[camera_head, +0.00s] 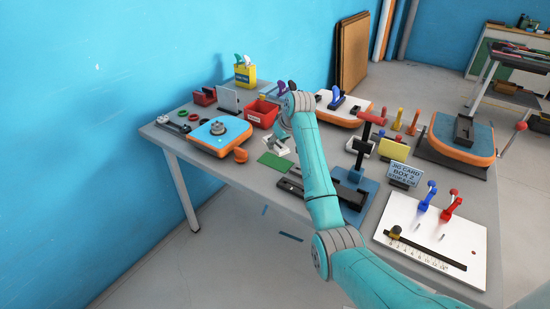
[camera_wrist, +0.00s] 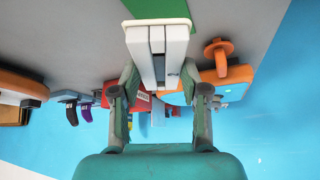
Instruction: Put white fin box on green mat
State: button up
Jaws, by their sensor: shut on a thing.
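The white fin box (camera_wrist: 158,42), a slotted white block, is between the two fingers of my gripper (camera_wrist: 158,78) in the wrist view. My gripper is shut on it. In the head view the white fin box (camera_head: 274,146) shows just left of my arm, partly hidden by it. The green mat (camera_head: 276,161) lies flat on the grey table just in front of the box in the head view. It also shows at the top of the wrist view (camera_wrist: 168,10), partly covered by the box. I cannot tell the box's height above the table.
Left of the box are a blue-topped orange board (camera_head: 220,134) and an orange knob (camera_head: 240,155). A red bin (camera_head: 262,113) stands behind. A black rail (camera_head: 292,187) lies in front of the mat. A dark clamp stand (camera_head: 362,150) stands right of my arm.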

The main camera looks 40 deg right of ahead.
aim_at(275, 161)
jog(key=shift+f, duration=3.55)
jog(key=shift+f, duration=0.1)
jog(key=o, duration=1.3)
jog(key=v, duration=1)
jog(key=shift+s+r, duration=0.15)
jog(key=shift+r, duration=0.2)
jog(key=shift+s+r, duration=0.35)
jog(key=shift+r, duration=0.25)
